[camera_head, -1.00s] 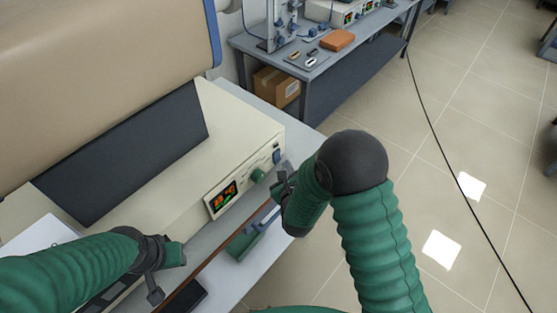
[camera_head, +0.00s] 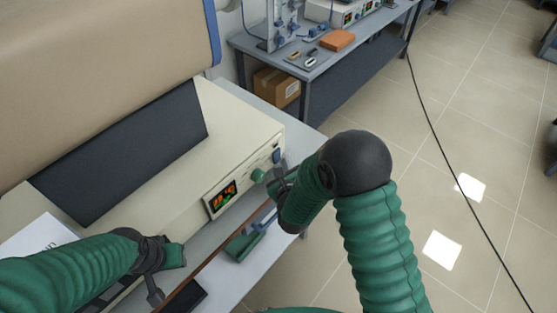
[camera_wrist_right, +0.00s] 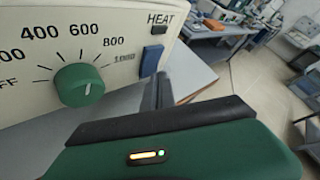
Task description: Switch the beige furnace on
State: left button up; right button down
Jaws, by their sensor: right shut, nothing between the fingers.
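The beige furnace (camera_head: 240,120) stands on a bench at the left. Its front panel has a lit display (camera_head: 222,199), a green knob (camera_head: 258,175) and a blue switch (camera_head: 276,156). My right gripper (camera_head: 274,183) is shut and empty, just in front of the panel near the switch; contact cannot be told. My left gripper (camera_head: 165,272) is low at the left, before the furnace; its finger gap is unclear.
A green-handled object (camera_head: 243,244) and a dark flat item (camera_head: 186,298) lie on the bench front. A second bench (camera_head: 300,75) with instruments and an orange-brown block (camera_head: 337,40) stands behind. A cardboard box (camera_head: 276,87) is under it. Floor at right is open, crossed by a black cable (camera_head: 440,140).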

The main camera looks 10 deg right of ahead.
jog(key=shift+w+a, duration=0.1)
dwell(0.3)
pick_arm(q)
jog(key=shift+f, duration=0.1)
jog(key=shift+f, duration=0.15)
pick_arm(e)
jog(key=shift+s+d, duration=0.4)
jog(key=shift+s, duration=0.15)
jog(key=shift+s+r, duration=0.1)
jog(key=shift+d, duration=0.1)
pick_arm(q)
jog(key=shift+f+b, duration=0.35)
jog(key=shift+b, duration=0.2)
pick_arm(e)
jog(key=s+d, duration=0.3)
jog(key=s, duration=0.1)
jog(key=shift+r, duration=0.3)
